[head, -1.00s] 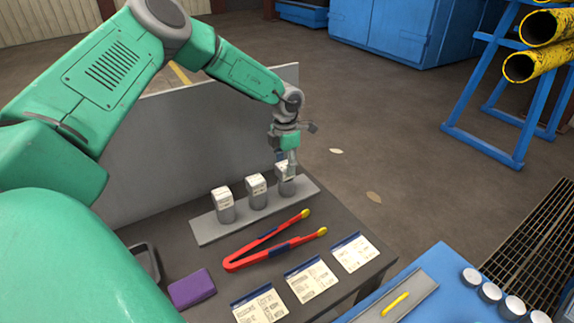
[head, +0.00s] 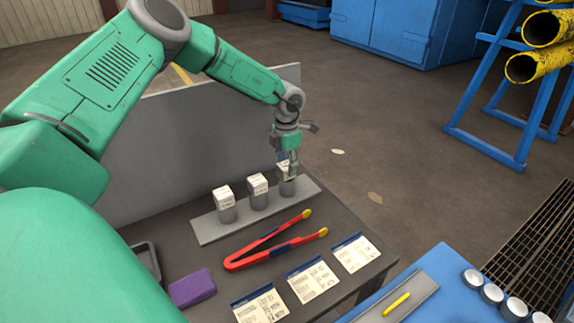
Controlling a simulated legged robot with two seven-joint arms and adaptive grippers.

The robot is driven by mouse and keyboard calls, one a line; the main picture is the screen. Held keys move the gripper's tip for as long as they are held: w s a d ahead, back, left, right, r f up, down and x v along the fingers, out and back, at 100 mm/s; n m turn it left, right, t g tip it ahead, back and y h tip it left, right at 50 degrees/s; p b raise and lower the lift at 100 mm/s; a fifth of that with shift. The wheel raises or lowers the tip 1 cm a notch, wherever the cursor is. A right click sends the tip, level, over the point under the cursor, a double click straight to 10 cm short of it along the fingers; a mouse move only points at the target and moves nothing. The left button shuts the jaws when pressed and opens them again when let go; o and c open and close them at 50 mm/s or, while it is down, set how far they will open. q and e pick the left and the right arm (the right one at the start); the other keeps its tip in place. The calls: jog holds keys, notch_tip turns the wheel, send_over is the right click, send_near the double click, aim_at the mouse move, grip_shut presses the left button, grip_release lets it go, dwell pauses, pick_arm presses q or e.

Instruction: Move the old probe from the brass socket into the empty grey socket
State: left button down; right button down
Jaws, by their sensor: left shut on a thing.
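The cylinder appears upright on the strip. A short yellow rod (head: 397,304) lies on a grey plate on the blue table. I cannot pick out a brass socket or an empty grey socket. My right gripper is out of view.
Red tongs with yellow tips (head: 262,257), a purple block (head: 192,288) and several printed cards (head: 313,280) lie in front of the strip. A grey panel (head: 180,140) stands behind. Several capped cylinders (head: 492,293) stand on the blue table (head: 440,262).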

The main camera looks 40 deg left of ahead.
pick_arm(q)
jog(key=shift+d+f, duration=0.15)
jog(key=shift+f, duration=0.1)
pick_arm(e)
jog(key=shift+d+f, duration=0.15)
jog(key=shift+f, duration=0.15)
pick_arm(q)
jog(key=c, duration=1.2)
grip_release()
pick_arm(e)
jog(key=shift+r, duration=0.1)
pick_arm(q)
jog(key=shift+r, duration=0.25)
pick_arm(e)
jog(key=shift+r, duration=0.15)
pick_arm(q)
jog(key=shift+r+p, duration=2.85)
jog(key=shift+r, duration=1.5)
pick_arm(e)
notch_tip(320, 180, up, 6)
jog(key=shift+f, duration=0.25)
pick_arm(q)
jog(key=shift+r, duration=0.9)
